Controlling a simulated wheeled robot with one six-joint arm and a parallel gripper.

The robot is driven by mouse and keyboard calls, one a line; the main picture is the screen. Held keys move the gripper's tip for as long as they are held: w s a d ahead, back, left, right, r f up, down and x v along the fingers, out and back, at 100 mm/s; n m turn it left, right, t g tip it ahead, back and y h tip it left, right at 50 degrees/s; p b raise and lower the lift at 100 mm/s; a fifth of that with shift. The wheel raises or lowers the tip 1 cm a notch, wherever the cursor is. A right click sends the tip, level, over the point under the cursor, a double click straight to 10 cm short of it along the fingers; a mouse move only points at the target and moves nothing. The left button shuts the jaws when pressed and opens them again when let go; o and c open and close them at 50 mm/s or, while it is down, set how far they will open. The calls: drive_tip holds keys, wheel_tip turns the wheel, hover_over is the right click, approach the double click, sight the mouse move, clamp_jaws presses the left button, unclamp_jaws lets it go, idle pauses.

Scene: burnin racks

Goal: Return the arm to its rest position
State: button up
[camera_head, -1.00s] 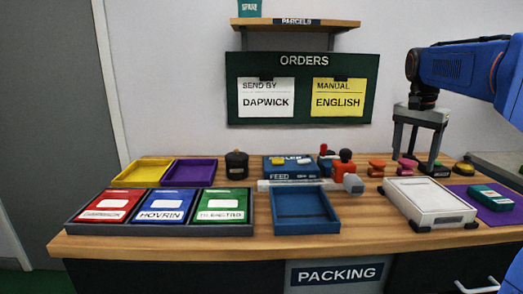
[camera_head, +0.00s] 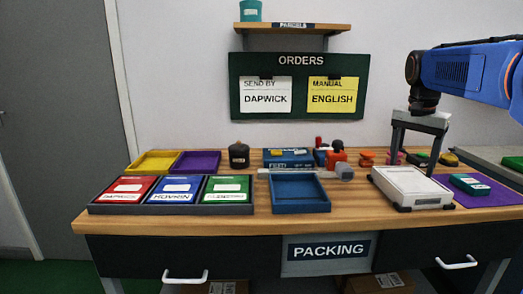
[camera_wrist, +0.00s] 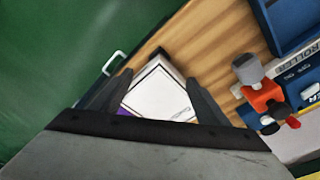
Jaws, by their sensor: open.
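My gripper (camera_head: 416,146) hangs from my blue arm at the right of the head view, pointing down behind the white scale-like box (camera_head: 412,186). Its two fingers are apart with nothing between them. In the wrist view my gripper (camera_wrist: 155,95) shows both dark fingers spread, with the white box (camera_wrist: 160,92) on the table beyond and below them. The gripper appears above the bench, apart from the box.
The wooden bench (camera_head: 240,222) carries red, blue and green bins in a tray at left, yellow and purple trays behind, and an empty blue tray (camera_head: 300,206) in the middle. Stamps and a feeder (camera_head: 288,158) stand behind it. A teal box (camera_head: 468,183) lies on a purple mat.

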drive_tip(key=s+a+f+n+t, duration=0.1)
drive_tip(key=s+a+f+n, duration=0.2)
drive_tip(key=s+f, duration=0.4)
drive_tip(key=s+a+f+n+t, duration=0.1)
drive_tip(key=s+a+f+n, duration=0.2)
drive_tip(key=s, duration=0.8)
drive_tip(key=s+a+f+n+t+y, duration=0.1)
drive_tip(key=s+a+f+n, duration=0.3)
drive_tip(key=s+a+f, duration=0.3)
wheel_tip(320, 180, down, 4)
drive_tip(key=shift+s+r+t, duration=0.2)
drive_tip(key=shift+s+t, duration=0.1)
drive_tip(key=shift+s, duration=0.8)
